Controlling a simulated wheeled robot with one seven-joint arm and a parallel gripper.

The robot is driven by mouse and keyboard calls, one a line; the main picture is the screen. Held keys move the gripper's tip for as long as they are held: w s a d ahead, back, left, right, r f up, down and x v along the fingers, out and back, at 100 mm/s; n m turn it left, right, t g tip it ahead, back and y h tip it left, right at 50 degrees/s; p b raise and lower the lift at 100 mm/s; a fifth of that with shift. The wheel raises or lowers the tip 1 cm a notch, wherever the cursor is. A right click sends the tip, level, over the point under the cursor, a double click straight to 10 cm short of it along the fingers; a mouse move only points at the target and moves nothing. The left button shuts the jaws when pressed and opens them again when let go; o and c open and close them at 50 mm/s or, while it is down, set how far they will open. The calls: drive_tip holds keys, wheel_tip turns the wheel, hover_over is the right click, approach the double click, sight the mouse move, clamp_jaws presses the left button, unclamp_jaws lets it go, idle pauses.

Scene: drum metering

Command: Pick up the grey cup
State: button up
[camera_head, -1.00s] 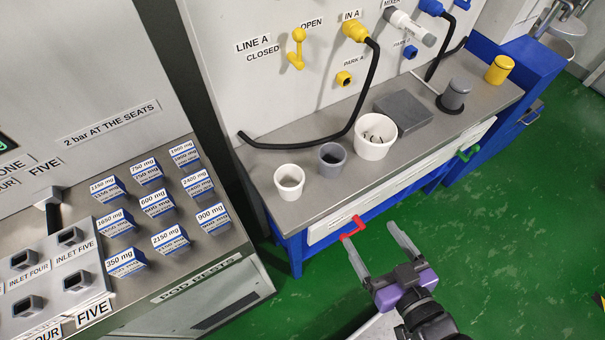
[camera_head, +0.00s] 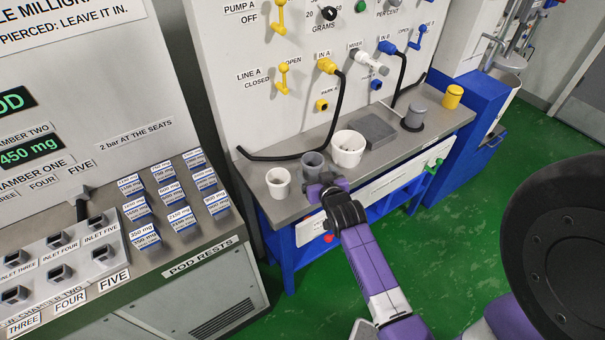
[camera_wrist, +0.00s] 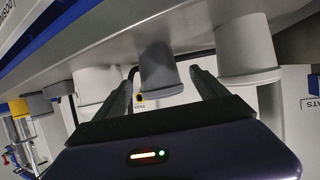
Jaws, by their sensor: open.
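The grey cup (camera_head: 313,160) stands upright on the steel bench top, between a smaller white cup (camera_head: 278,182) on its left and a wider white pot (camera_head: 347,150) on its right. My gripper (camera_head: 316,186) is low at the bench's front edge, just in front of the grey cup, and partly hides it. The wrist view is upside down. There the grey cup (camera_wrist: 157,68) appears between the tips of the two open fingers of my gripper (camera_wrist: 163,78). I cannot tell whether either finger touches it.
A black hose (camera_head: 337,105) runs behind the cups. Labelled pods (camera_head: 179,217) sit on the left counter.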

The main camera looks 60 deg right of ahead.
sight(310, 163)
drive_tip(key=shift+r+p+x, duration=0.2)
drive_tip(key=shift+p+x, duration=0.4)
drive_tip(key=shift+x, duration=3.2)
drive_tip(key=shift+d, duration=0.15)
drive_tip(key=c, duration=1.5)
